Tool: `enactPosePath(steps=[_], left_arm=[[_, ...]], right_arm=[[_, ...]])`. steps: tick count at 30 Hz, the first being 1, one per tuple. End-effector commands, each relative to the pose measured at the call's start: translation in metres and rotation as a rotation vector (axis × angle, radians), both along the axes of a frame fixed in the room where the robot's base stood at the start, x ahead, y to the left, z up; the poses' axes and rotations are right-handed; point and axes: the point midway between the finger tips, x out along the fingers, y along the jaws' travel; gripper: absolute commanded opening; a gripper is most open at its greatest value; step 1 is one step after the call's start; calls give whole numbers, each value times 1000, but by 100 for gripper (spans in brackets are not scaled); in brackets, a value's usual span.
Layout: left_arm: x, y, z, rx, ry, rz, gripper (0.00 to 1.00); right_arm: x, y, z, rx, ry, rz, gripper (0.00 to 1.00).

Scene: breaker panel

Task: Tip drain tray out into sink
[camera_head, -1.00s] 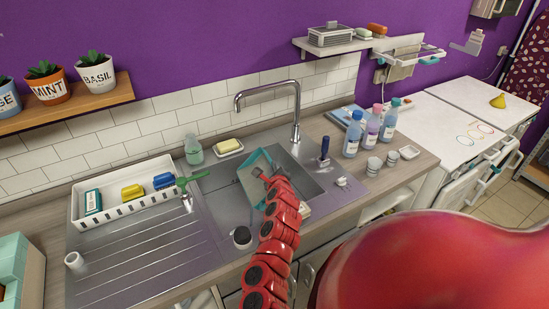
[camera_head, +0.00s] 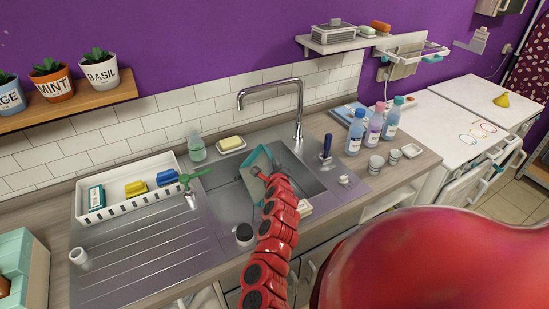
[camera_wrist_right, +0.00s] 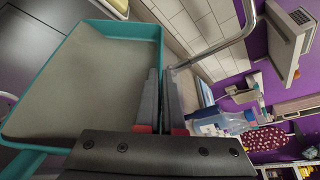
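The drain tray (camera_head: 256,166) is teal with a grey inside face, and is held steeply tilted over the sink basin (camera_head: 231,201). It also fills the left of the right wrist view (camera_wrist_right: 80,78), where its inside looks empty. My right gripper (camera_head: 268,174) is at the tray's right side. In the right wrist view its two fingers (camera_wrist_right: 165,103) are close together on the tray's edge wall. The red arm hides part of the basin and the tray's lower end. My left gripper is not in view.
The chrome faucet (camera_head: 299,110) rises behind the basin, close to the tray. A white rack (camera_head: 128,205) with sponges stands on the drainer at left. Several bottles (camera_head: 374,128) stand right of the sink. A dark blue-handled brush (camera_head: 326,147) and a soap dish (camera_head: 231,145) stand at the rim.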

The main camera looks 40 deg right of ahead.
Motion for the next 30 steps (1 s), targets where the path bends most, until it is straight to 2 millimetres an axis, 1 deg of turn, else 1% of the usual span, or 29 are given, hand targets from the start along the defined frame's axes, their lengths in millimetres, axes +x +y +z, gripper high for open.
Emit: enactPosePath(steps=[6,12,26,30], left_arm=[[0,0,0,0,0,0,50],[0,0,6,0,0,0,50],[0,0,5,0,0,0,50],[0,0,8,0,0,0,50]], right_arm=[[0,0,1,-2,-1,0,0],[2,6,4,-43,17,2,0],[2,5,4,-52,18,0,0],[3,8,6,-69,26,2,0]])
